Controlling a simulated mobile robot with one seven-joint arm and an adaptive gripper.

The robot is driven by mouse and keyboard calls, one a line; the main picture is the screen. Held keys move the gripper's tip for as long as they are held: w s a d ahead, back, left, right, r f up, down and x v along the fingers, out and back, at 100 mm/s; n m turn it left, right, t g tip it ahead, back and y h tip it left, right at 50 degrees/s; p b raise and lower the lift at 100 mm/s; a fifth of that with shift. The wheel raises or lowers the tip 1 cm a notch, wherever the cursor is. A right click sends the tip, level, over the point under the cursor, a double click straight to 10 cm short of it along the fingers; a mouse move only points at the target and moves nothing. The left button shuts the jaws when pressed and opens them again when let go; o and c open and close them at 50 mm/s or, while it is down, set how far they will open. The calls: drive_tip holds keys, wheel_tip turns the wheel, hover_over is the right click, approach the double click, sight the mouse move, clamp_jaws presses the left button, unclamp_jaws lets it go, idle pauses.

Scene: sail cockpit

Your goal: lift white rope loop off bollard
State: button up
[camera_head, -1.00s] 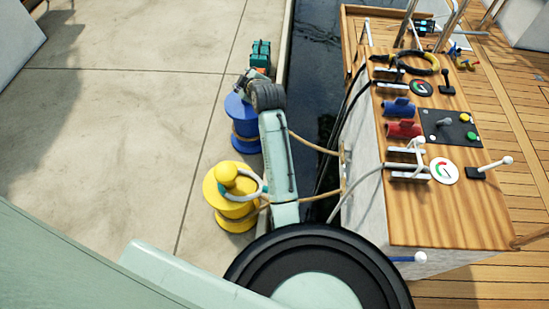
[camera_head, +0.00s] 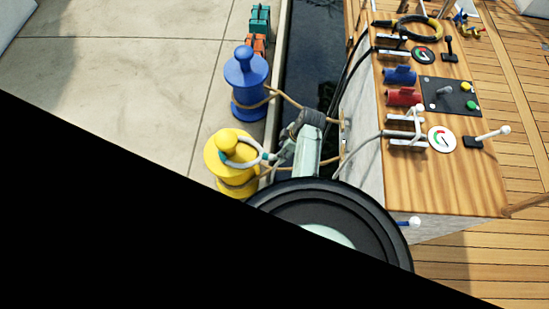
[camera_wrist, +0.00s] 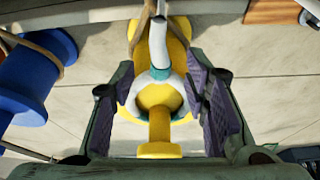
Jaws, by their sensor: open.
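The yellow bollard (camera_head: 229,140) stands on the concrete quay at the lower left of the head view. The white rope loop (camera_head: 232,163) with teal bands lies around its neck, and its tail runs right toward the boat. In the wrist view the yellow bollard (camera_wrist: 159,149) is in the middle, with the white rope loop (camera_wrist: 125,92) around it. My gripper (camera_wrist: 162,95) is open, its purple-padded fingers on either side of the loop. I cannot tell whether they touch it. In the head view the gripper is hidden behind my arm.
A blue bollard (camera_head: 246,72) with a tan rope stands beyond the yellow one. A wooden control console (camera_head: 455,185) with levers and gauges stands to the right, across a strip of dark water (camera_head: 308,65). The lower left of the head view is black.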

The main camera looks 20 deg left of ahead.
drive_tip(key=b+x, duration=0.4)
drive_tip(key=x, duration=0.3)
drive_tip(key=shift+f+b, duration=0.1)
drive_tip(key=shift+b, duration=0.3)
clamp_jaws()
idle(0.6)
idle(1.0)
drive_tip(key=shift+r+p, duration=0.65)
drive_tip(key=shift+r, duration=0.05)
drive_tip(key=shift+a, duration=0.25)
